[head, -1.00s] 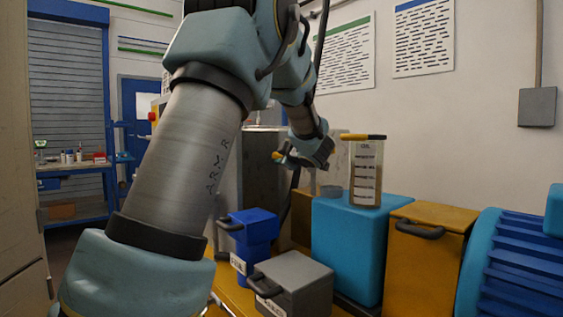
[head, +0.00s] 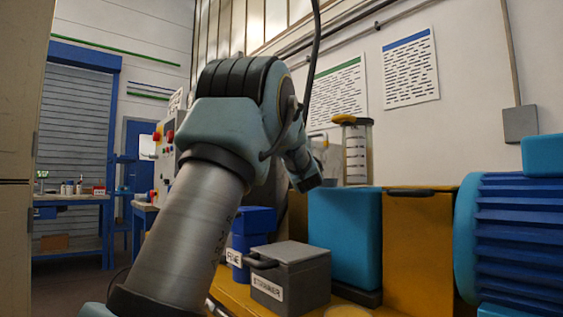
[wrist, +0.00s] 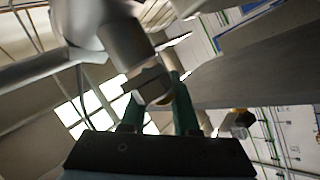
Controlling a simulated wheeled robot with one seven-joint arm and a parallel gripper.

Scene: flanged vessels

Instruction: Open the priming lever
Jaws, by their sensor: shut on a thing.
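In the wrist view my gripper (wrist: 160,100) has its two green fingers closed on the end of a grey metal part (wrist: 152,82), which appears to be the priming lever. The part runs up to a thick grey cylindrical body (wrist: 124,42). The fingers touch the part on both sides. How far the lever is turned cannot be told.
A teal block (head: 345,235) and a yellow cabinet (head: 418,240) stand below the cylinder. A blue finned motor (head: 515,235) is at right. A grey strainer box (head: 290,275) and a blue bin (head: 255,220) sit in front. In the wrist view a broad grey surface (wrist: 245,75) is close at right.

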